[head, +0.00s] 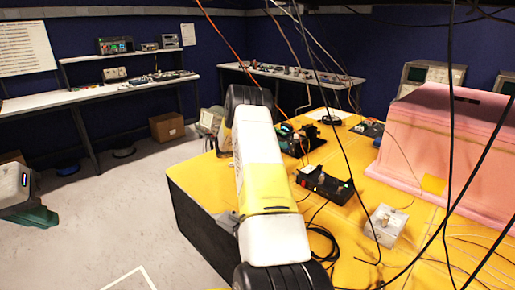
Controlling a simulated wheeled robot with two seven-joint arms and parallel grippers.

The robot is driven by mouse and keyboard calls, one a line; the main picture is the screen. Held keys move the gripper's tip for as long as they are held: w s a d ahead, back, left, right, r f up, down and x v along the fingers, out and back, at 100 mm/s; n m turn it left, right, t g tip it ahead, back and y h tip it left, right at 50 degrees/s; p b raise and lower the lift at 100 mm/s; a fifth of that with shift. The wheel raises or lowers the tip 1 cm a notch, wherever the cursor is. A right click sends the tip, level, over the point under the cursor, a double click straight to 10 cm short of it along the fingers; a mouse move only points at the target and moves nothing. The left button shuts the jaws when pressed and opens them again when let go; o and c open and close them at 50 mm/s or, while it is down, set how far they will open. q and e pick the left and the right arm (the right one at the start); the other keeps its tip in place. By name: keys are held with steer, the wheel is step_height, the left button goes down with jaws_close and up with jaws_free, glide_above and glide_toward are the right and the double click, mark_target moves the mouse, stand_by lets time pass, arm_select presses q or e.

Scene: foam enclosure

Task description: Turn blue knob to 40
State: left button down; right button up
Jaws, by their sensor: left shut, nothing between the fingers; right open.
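No blue knob can be made out in the head view. A black box (325,186) with small red and green lights lies on the yellow table. A small grey metal box (384,225) with a knob-like part on top sits nearer and to the right. Dark devices (302,140) with small lights stand further back, partly behind my arm. One of my arms, white and yellow with black joints, crosses the middle of the view over the table's left part. No gripper fingers show, and I cannot tell which arm this is.
The yellow table (355,262) carries loose cables. A pink foam enclosure (440,145) stands at its right back. Several thin cables hang in front of the view. Benches with instruments line the walls, and a cardboard box (167,126) is on the floor. The grey floor at left is mostly clear.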

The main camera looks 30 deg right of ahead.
steer(key=shift+x, duration=1)
jaws_close()
steer(key=shift+m, duration=0.3)
steer(key=shift+s+r+m+t+y, duration=0.15)
steer(key=shift+m+t+y, duration=0.45)
steer(key=shift+m, duration=0.4)
steer(key=m+t, duration=0.1)
steer(key=m+t+y, duration=0.1)
steer(key=m, duration=0.1)
steer(key=shift+s+m+t, duration=0.25)
steer(key=shift+m+t, duration=0.05)
steer(key=m+t, duration=0.1)
steer(key=m, duration=0.1)
steer(key=m+t, duration=0.1)
steer(key=shift+s+d+m+t, duration=0.15)
steer(key=shift+s+m+t, duration=0.05)
steer(key=shift+m+t, duration=0.2)
steer(key=shift+s+f+m+t, duration=0.1)
steer(key=shift+m+t, duration=0.35)
steer(key=shift+m, duration=0.3)
steer(key=shift+f+m+t, duration=0.15)
steer(key=shift+m+t, duration=0.3)
steer(key=shift+m, duration=0.3)
